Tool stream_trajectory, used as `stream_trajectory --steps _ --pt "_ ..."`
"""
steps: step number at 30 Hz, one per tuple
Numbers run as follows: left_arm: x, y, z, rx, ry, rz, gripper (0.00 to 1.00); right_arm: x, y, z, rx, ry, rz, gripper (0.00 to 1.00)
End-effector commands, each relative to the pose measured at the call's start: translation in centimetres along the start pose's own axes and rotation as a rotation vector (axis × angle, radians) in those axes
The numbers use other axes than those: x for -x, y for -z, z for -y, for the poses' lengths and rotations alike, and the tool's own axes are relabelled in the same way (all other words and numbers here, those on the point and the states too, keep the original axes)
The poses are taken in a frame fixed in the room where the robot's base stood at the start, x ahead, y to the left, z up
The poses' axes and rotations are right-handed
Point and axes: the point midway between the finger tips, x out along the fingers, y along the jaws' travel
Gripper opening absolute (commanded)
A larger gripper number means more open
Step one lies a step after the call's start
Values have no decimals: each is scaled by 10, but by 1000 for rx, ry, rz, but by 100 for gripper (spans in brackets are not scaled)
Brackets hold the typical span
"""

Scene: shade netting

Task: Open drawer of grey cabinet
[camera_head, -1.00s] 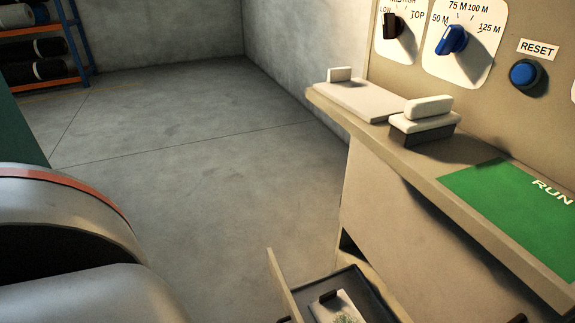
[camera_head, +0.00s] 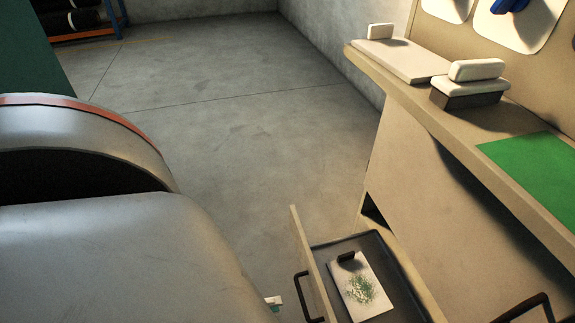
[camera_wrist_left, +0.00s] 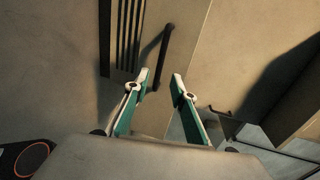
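The beige-grey cabinet (camera_head: 437,215) stands at the right in the head view. Its drawer (camera_head: 372,243) is pulled out at the bottom, showing a dark tray inside and a dark handle (camera_head: 302,297) on its front panel (camera_head: 311,262). A white card with green speckles (camera_head: 359,287) lies in the drawer. A white-and-green tip of my left gripper (camera_head: 273,302) shows left of the drawer front, apart from the handle. In the left wrist view my left gripper (camera_wrist_left: 163,82) is open and empty, with a dark bar handle (camera_wrist_left: 166,56) on a panel beyond its fingers. My right gripper is not in view.
A ledge (camera_head: 440,110) above the drawer carries a white-topped block (camera_head: 472,82), a pale plate (camera_head: 400,60) and a green panel (camera_head: 530,165). Another dark handle (camera_head: 525,306) is at the lower right. The concrete floor (camera_head: 240,130) left of the cabinet is clear.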

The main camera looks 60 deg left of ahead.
Motion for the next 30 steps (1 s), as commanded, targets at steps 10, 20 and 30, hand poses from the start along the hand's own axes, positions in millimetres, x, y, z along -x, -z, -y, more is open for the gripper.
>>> stream_trajectory --steps 10,20,30 --pt "25 0 0 0 1 0 25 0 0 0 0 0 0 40" --pt "24 0 0 0 1 0 25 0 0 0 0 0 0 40" --pt "12 -6 25 -15 43 3 25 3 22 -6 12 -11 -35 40"
